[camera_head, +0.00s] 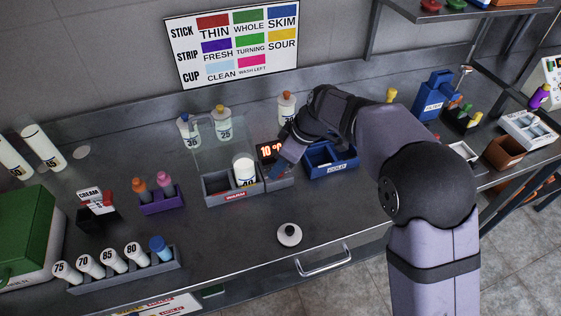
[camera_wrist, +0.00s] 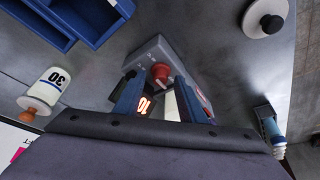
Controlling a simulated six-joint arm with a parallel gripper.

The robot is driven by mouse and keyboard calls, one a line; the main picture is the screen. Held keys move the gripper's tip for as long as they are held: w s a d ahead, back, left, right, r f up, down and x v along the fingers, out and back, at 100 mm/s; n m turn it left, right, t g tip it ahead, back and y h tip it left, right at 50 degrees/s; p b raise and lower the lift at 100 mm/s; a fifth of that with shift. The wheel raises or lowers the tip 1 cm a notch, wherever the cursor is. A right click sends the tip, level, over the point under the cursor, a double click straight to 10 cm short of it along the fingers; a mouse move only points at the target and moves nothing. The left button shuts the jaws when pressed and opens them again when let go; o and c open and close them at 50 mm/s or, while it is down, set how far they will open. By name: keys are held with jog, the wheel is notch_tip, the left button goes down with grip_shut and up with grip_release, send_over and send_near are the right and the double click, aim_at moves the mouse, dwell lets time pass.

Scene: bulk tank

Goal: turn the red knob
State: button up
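The red knob (camera_wrist: 160,72) sits on the face of a grey warming unit (camera_wrist: 150,52) in the wrist view. My gripper (camera_wrist: 159,80) is open, with one blue finger on each side of the knob. I cannot tell whether the fingers touch it. A lit display reading about 10 (camera_wrist: 144,106) shows between the fingers. In the head view the grey unit (camera_head: 220,199), labelled WARM, holds a white bottle marked 40 (camera_head: 244,172). My gripper (camera_head: 279,172) is at its right end, and the knob is hidden there.
A blue COLD holder (camera_head: 345,167) stands just right of the unit. An orange-capped bottle (camera_head: 287,108) stands behind. A tube rack (camera_head: 110,277) and purple holder (camera_head: 161,204) are at left. The front middle bench is mostly clear.

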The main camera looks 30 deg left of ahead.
jog(key=shift+f, duration=0.1)
grip_shut()
